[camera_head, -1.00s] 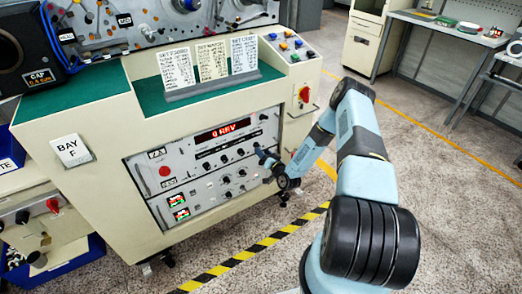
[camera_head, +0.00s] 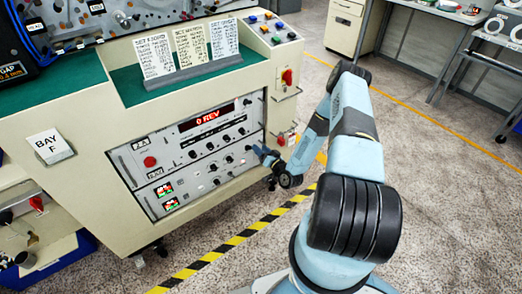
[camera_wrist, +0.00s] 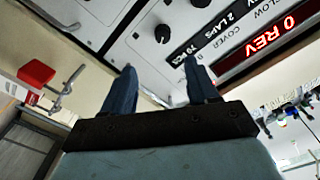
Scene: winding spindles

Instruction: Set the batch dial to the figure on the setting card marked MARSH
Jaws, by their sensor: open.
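The front panel (camera_head: 127,163) has several black knobs and a red display (camera_head: 209,117) reading 0 REV. I cannot tell which knob is the batch dial. My gripper (camera_wrist: 157,68) is open and empty, near the panel's right side. In the wrist view a black knob (camera_wrist: 162,34) lies beyond the fingertips, apart from them.
A red switch (camera_head: 287,77) and metal handles project from the cabinet's right side, close to my arm. Coloured buttons (camera_head: 273,28) sit on top. Open floor lies to the right, with a desk behind.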

